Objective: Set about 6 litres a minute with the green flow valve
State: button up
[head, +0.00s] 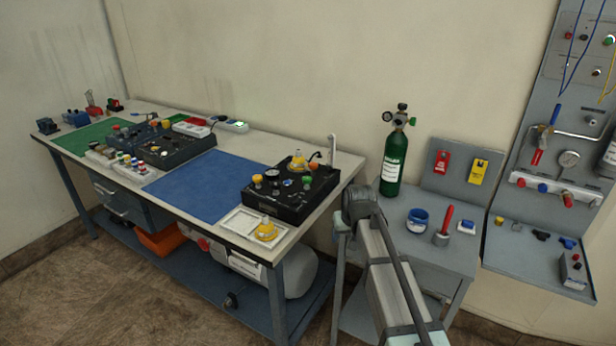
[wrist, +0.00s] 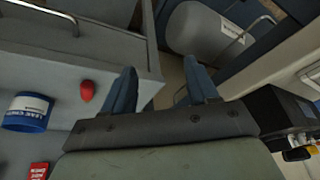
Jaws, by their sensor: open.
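The black trainer box (head: 282,207) sits at the right end of the workbench in the head view. A green knob (head: 309,179) is on its top, with yellow and orange knobs and round gauges around it. A clear upright tube (head: 332,150) stands at its back right corner. The green oxygen cylinder (head: 392,165) stands on the side table with a gauge and a small green knob (head: 411,121) on its head. I cannot read any flow value. My gripper (wrist: 160,86) is open and empty in the wrist view, away from both green knobs.
A white tray (head: 240,222) with a yellow part lies at the bench front. A blue tin (head: 417,219) and red-handled tool (head: 443,226) stand on the side table. My arm crosses before it. The blue mat (head: 205,185) is mostly clear. A grey tank (wrist: 203,28) lies below.

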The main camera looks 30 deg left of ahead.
jog(key=n+y, duration=0.2)
send_near(307, 178)
jog(key=s+d+r, duration=0.1)
jog(key=d+r, duration=0.2)
jog(key=d, duration=0.1)
jog(key=w+a+r+n, duration=0.1)
jog(key=w+a+r, duration=0.1)
jog(key=a+r, duration=0.1)
jog(key=a+f, duration=0.1)
jog(key=f, duration=0.3)
jog(key=a+f+n, duration=0.1)
jog(key=a+f, duration=0.1)
jog(key=f, duration=0.3)
jog(key=w+a+f+n+g, duration=0.1)
jog(key=f, duration=0.3)
jog(key=shift+w+a+f+h, duration=0.1)
jog(key=shift+a+f+h, duration=0.15)
jog(key=shift+h, duration=0.15)
jog(key=shift+c, duration=0.2)
jog(key=c, duration=1)
jog(key=shift+m+t, duration=0.3)
jog(key=shift+m, duration=0.4)
